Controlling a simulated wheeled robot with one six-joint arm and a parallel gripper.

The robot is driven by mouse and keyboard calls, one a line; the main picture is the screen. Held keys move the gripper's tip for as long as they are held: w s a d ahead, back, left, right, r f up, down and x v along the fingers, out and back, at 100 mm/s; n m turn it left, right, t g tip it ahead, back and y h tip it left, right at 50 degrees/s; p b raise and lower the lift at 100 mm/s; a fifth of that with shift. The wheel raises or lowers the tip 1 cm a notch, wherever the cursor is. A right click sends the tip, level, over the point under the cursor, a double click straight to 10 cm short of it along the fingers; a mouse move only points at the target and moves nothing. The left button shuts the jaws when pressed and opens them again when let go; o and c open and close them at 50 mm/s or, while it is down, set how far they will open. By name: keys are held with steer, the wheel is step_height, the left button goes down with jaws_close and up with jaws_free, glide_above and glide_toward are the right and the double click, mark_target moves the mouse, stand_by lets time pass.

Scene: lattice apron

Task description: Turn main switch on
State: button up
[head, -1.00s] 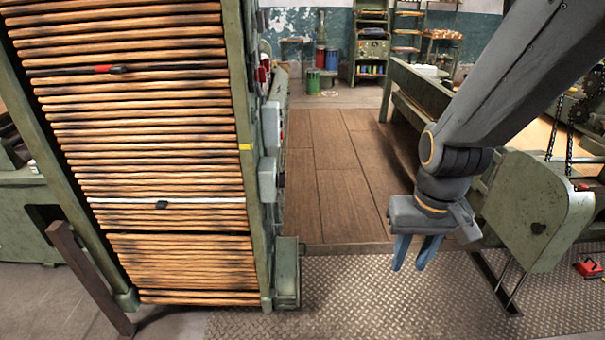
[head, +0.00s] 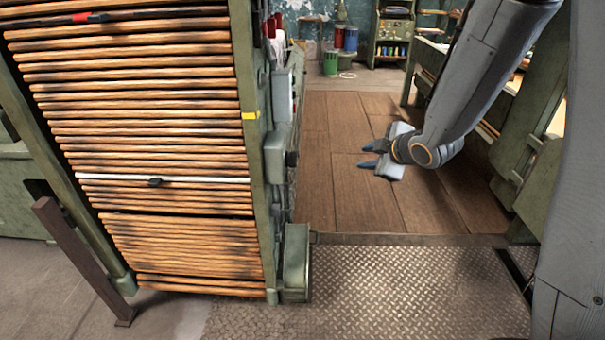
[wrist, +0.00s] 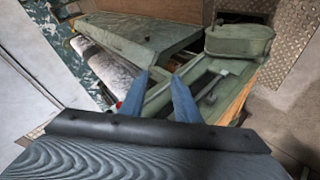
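My gripper (head: 367,156) hangs over the wooden floor, right of the slatted frame, its two blue fingers pointing left. The fingers are apart with nothing between them; they also show in the wrist view (wrist: 159,76). I cannot make out for certain which fitting is the main switch. On the frame's right side sit a grey-green box (head: 274,155) with a dark knob (head: 292,159) and a pale box (head: 283,97) above it. The gripper is clear of both. The wrist view shows a green box (wrist: 240,42) and a green panel (wrist: 140,35) beyond the fingers.
The slatted wooden frame (head: 160,131) fills the left. A larger green box (head: 296,262) stands low at its corner. A metal tread plate (head: 400,285) lies in front of the wooden floor (head: 330,190). A green bench structure (head: 525,140) stands at right. Floor between is clear.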

steer(key=w+a+f+n+y+b, duration=0.3)
steer(key=a+n+y, duration=0.2)
steer(key=a+n, duration=0.15)
steer(key=n+g+y+b, duration=0.2)
steer(key=n+y+b, duration=0.1)
steer(key=n+y, duration=0.55)
glide_toward(291, 160)
steer(key=w+x, duration=0.1)
steer(key=x, duration=0.6)
steer(key=shift+d+f+h, duration=0.15)
steer(key=shift+d+h, duration=0.15)
steer(key=shift+h, duration=0.15)
jaws_close()
